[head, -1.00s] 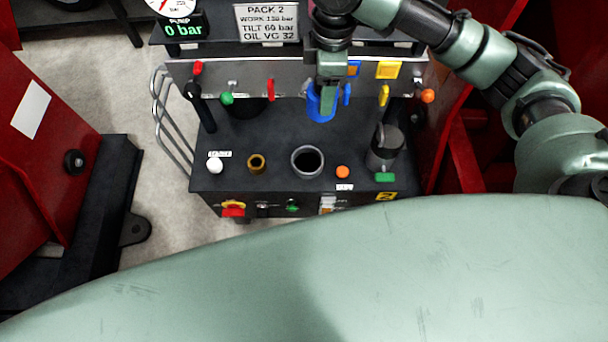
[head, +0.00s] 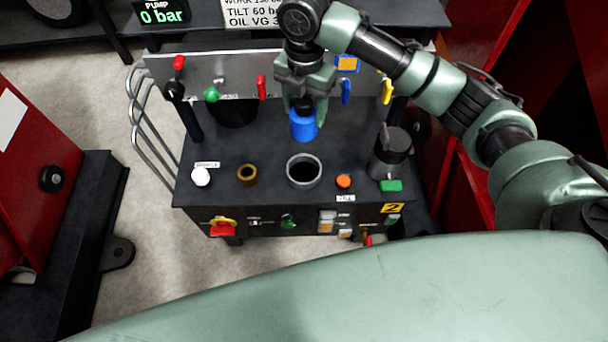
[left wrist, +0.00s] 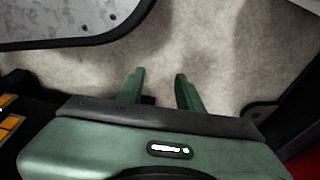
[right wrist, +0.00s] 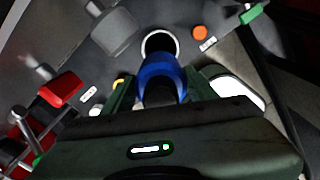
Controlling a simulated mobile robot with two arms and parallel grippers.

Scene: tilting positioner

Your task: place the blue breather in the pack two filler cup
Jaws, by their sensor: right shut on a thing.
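The blue breather (head: 303,127) is held in my right gripper (head: 303,106), which points down over the top of the pack. In the right wrist view the breather (right wrist: 163,75) sits between the fingers of my right gripper (right wrist: 163,92). The filler cup (head: 304,183), a grey ring with a dark opening, stands on the black top. The breather is above and behind it in the head view, apart from it. The cup's rim (right wrist: 171,36) shows just past the breather in the right wrist view, partly hidden. My left gripper (left wrist: 158,88) is open and empty above the floor.
On the same top are a white knob (head: 201,177), a brass ring (head: 247,174), an orange button (head: 343,181) and a grey cylinder (head: 390,158). Coloured levers line the metal panel (head: 210,75) behind. A rail (head: 150,125) runs at the left. Red structures (head: 28,160) flank the pack.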

